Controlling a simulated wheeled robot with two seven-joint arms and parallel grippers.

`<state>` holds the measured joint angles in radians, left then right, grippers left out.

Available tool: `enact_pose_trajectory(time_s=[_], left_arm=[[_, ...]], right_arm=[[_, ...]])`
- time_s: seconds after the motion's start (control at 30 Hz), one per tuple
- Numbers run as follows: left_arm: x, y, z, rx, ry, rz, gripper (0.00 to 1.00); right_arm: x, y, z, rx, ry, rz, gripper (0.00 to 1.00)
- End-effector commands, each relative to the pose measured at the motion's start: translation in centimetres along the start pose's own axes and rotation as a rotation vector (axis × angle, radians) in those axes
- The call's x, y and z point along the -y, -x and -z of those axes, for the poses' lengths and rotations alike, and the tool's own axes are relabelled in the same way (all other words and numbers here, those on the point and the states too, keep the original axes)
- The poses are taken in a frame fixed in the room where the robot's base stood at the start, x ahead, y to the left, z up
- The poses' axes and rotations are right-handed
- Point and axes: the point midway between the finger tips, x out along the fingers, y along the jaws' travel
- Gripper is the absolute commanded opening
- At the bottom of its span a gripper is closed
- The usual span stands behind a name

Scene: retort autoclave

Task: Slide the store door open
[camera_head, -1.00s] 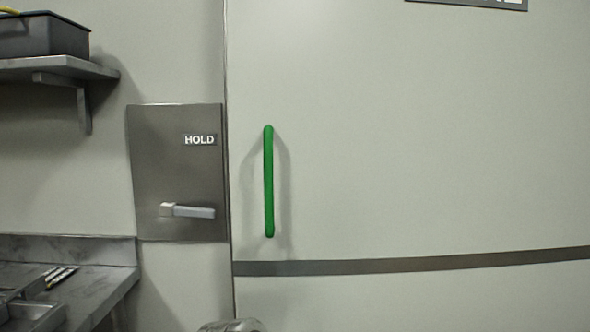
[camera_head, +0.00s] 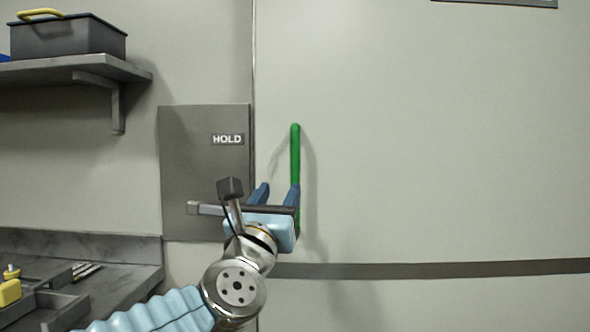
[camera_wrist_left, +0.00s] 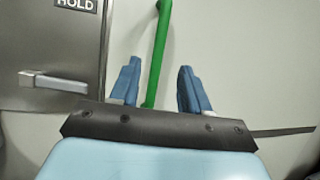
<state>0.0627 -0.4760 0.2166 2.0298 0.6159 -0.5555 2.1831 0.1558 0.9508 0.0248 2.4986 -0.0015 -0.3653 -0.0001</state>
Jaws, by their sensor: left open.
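The store door (camera_head: 430,150) is a large pale panel filling the right of the head view, its left edge beside the steel HOLD plate. A green vertical bar handle (camera_head: 295,150) stands near that edge; it also shows in the left wrist view (camera_wrist_left: 157,50). My left gripper (camera_head: 279,190) is in front of the handle's lower part, and hides some of it in the head view. In the left wrist view its two blue fingers (camera_wrist_left: 160,85) are apart, with the handle showing between them. I cannot tell whether they touch it. My right gripper is not in view.
The steel HOLD plate (camera_head: 185,150) carries a grey lever (camera_head: 205,209) just left of my gripper. A wall shelf (camera_head: 75,70) holds a dark bin (camera_head: 68,40). A steel counter (camera_head: 120,280) with yellow items is at lower left. The door's right side is clear.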

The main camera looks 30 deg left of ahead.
Motion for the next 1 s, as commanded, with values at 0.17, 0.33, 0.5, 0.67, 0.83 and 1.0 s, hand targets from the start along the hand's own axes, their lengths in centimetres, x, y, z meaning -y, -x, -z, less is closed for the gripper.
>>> enact_pose_trajectory(time_s=[0.17,0.33,0.5,0.67,0.83,1.0], left_arm=[[0.0,-4.1,-0.2,-0.005,-0.005,0.000,0.47],[0.0,-8.1,-0.1,-0.005,-0.006,0.001,0.47],[0.1,-11.0,-0.1,-0.004,-0.007,0.002,0.47],[0.1,-12.3,0.1,-0.003,-0.007,0.002,0.47],[0.1,-12.6,0.2,-0.003,-0.007,0.002,0.47],[0.1,-12.6,0.2,-0.003,-0.007,0.002,0.43]], right_arm=[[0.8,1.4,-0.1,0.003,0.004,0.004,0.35],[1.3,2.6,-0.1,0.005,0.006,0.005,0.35],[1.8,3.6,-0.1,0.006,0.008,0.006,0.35],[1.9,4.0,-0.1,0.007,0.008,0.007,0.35],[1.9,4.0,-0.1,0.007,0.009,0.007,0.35],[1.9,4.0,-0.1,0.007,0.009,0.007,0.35]])
